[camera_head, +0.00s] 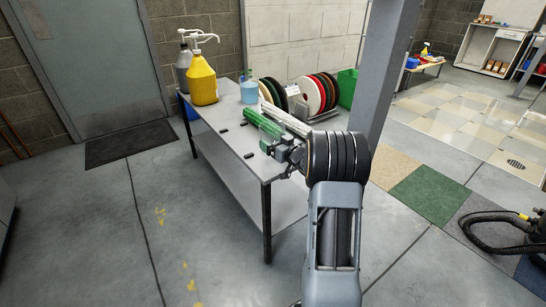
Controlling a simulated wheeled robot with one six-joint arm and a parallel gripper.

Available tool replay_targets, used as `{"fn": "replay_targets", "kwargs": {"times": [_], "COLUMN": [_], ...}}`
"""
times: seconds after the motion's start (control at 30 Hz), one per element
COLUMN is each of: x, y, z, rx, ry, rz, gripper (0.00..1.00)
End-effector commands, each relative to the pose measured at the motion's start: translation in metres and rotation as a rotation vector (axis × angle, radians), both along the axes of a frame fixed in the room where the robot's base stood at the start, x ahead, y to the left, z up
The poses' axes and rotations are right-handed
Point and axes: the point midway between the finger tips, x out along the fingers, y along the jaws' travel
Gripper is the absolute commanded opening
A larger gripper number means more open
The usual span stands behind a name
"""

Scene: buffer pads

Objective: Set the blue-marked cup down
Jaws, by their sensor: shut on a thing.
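My gripper (257,110) reaches over the grey table from the right, with a long green part and a pale part side by side pointing away from me. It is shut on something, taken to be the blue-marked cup. The cup itself and its blue mark cannot be made out; the gripper and arm hide what is between the jaws. I cannot tell whether the held thing touches the tabletop (215,112).
A yellow pump jug (203,82), a grey jug (184,66) and a pale blue bottle (249,91) stand toward the table's back. Racked pads (312,93) and a green bin (347,88) are behind my gripper. Small dark pieces (224,131) lie near the front edge. A grey post (382,70) stands right.

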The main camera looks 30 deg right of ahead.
Motion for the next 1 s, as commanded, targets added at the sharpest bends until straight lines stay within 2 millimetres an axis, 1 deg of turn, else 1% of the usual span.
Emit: {"fn": "replay_targets", "kwargs": {"times": [0.17,0.27,0.3,0.4,0.5,0.77,0.93,0.97,1.0], "x": [-0.002,-0.004,-0.006,-0.006,-0.006,-0.006,-0.006,-0.006,-0.006], "y": [0.004,0.008,0.01,0.01,0.01,0.009,0.009,0.009,0.009], "z": [-0.005,-0.011,-0.015,-0.032,-0.043,-0.043,-0.047,-0.046,-0.046], "rx": [0.0,0.001,0.0,0.001,0.001,-0.001,0.0,0.0,0.0], "ry": [-0.001,-0.001,0.0,0.0,-0.001,-0.002,-0.001,-0.001,-0.001], "rz": [0.0,0.001,0.001,0.0,0.0,0.0,0.0,0.0,0.0], "gripper": [0.67,0.67,0.67,0.67,0.67,0.67,0.67,0.94,0.98]}}
